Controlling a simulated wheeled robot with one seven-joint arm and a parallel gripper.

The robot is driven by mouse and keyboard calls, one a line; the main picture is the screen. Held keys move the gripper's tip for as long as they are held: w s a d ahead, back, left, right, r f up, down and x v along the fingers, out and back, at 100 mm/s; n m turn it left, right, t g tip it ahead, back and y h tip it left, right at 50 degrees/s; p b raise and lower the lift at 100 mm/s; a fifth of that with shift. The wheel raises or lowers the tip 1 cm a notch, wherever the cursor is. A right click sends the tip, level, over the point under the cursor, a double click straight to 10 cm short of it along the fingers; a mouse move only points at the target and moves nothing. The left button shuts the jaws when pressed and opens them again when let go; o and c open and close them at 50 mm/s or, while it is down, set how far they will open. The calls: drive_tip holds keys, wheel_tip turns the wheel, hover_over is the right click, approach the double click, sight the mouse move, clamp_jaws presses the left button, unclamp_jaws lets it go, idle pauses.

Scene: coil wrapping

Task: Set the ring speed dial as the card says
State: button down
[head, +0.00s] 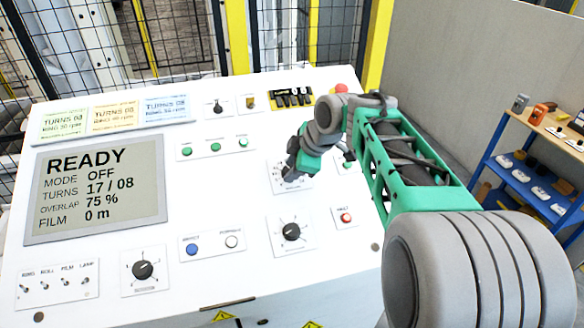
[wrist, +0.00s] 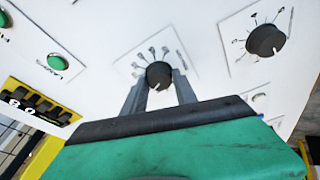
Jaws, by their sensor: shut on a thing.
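My gripper (head: 291,172) is over the sloped white panel, its fingers on either side of a black dial (wrist: 158,72). In the wrist view the two grey fingers (wrist: 159,92) touch the dial's sides. The dial's plate has a fan of scale marks, too small to read, and its name is not legible. Three cards, green (head: 64,125), yellow (head: 115,117) and blue (head: 167,108), lie at the panel's upper left. Each has a TURNS line and a RING rpm line; the rpm numbers are blurred.
A grey display (head: 95,188) reads READY, MODE OFF, TURNS 17 / 08, OVERLAP 75 %, FILM 0 m. Other black dials sit below my gripper (head: 291,232) and at lower left (head: 143,270). Green buttons (head: 215,147), a red button (head: 346,217) and toggle switches (head: 45,285) are nearby.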

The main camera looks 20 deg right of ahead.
drive_tip(key=shift+f, duration=0.1)
drive_tip(key=m+b, duration=0.2)
drive_tip(key=b, duration=0.1)
drive_tip(key=shift+f+m+t, duration=0.15)
drive_tip(key=shift+m+t, duration=0.15)
drive_tip(key=shift+m, duration=0.1)
drive_tip(key=m+b, duration=0.2)
drive_tip(key=shift+s+a+m+h, duration=0.1)
drive_tip(key=shift+m+h, duration=0.2)
drive_tip(key=shift+h, duration=0.1)
drive_tip(key=shift+m+t+h+b, duration=0.3)
drive_tip(key=shift+m+b, duration=0.65)
drive_tip(key=shift+m, duration=0.4)
drive_tip(key=shift+m+t+h+b, duration=0.3)
drive_tip(key=shift+m+b, duration=0.65)
drive_tip(key=shift+m, duration=0.4)
drive_tip(key=c, duration=1)
unclamp_jaws()
drive_tip(key=shift+r, duration=0.2)
